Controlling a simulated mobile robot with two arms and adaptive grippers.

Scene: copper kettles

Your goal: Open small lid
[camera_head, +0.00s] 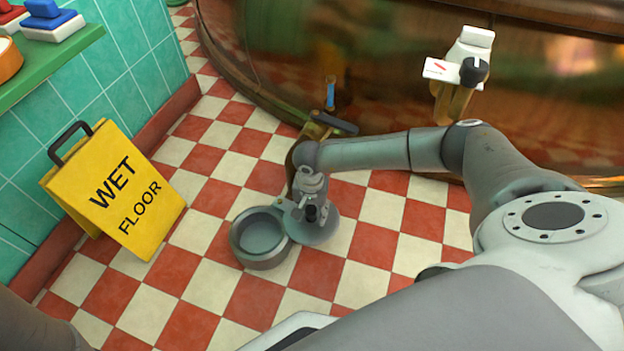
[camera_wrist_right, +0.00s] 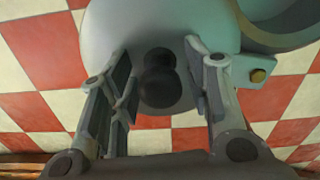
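The small lid (camera_head: 318,232) is a round grey disc with a black knob. It lies over to the right of a round grey opening (camera_head: 262,238), whose hollow inside shows uncovered. In the wrist view the lid (camera_wrist_right: 108,35) is pale, and its black knob (camera_wrist_right: 160,80) stands between my fingers. My right gripper (camera_head: 312,198) is above the lid; in the wrist view its fingers (camera_wrist_right: 163,85) are apart on either side of the knob, with narrow gaps showing. The opening's rim (camera_wrist_right: 262,40) is at top right, near a brass bolt (camera_wrist_right: 258,76). My left gripper is out of view.
A large copper kettle (camera_head: 300,60) curves across the back, with a brass fitting carrying a white tag (camera_head: 437,69). A yellow wet floor sign (camera_head: 120,190) stands at left. A green shelf (camera_head: 55,60) is at upper left. Checkered floor lies open between.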

